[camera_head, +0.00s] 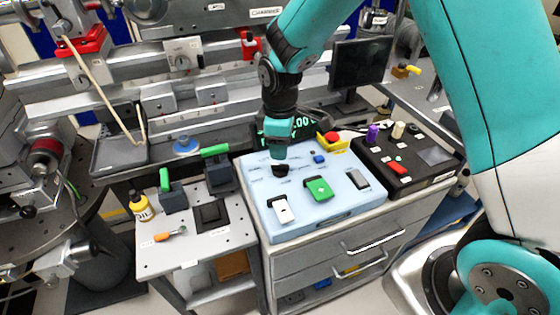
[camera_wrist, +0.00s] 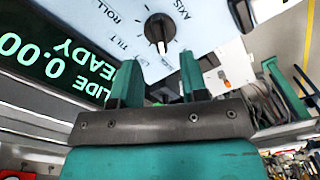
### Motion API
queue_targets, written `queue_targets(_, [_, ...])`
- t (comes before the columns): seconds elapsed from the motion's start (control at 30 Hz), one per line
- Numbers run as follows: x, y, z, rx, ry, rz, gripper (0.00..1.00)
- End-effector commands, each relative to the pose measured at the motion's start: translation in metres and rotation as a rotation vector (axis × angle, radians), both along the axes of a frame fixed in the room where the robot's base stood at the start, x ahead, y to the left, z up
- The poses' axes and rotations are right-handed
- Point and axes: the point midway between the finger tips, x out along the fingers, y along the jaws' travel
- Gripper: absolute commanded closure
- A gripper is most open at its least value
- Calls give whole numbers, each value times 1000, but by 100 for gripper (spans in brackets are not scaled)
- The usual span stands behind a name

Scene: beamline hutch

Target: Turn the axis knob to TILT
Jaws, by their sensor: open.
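The axis knob (camera_wrist: 158,28) is black and round, with a white pointer mark, on a pale blue panel (camera_wrist: 95,8) in the wrist view. AXIS, ROLL and TILT are printed around it. The pointer mark lies on the side facing my fingers; I cannot tell which label it selects. In the head view the knob (camera_head: 280,170) sits at the panel's back left, just below my gripper (camera_head: 278,150). In the wrist view my gripper (camera_wrist: 158,68) has its two teal fingers apart and nothing between them. The knob appears beyond the fingertips, apart from them.
A green-lit display (camera_wrist: 50,55) reads "LIDE 0.00" and "EADY", partly cut off, close to my fingers. The panel also bears a white switch (camera_head: 281,209), a green one (camera_head: 318,189) and a red button on a yellow box (camera_head: 332,141). A black control box (camera_head: 408,170) stands right.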

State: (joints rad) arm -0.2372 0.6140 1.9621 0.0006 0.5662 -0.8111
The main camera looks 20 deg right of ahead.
Motion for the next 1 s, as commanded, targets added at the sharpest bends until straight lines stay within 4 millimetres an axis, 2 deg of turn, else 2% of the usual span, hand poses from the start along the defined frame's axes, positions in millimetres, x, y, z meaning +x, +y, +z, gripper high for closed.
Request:
queue_targets(0.1, [-1, 0, -24, -1, 5, 0, 60])
queue_targets(0.3, [0, 0, -49, 0, 1, 0, 60])
queue_targets(0.7, [0, 0, -56, 0, -1, 0, 60])
queue_targets(0.87, [0, 0, -56, 0, -1, 0, 96])
queue_targets(0.9, [0, 0, -56, 0, -1, 0, 100])
queue_targets(1.0, [0, 0, -56, 1, 0, 0, 100])
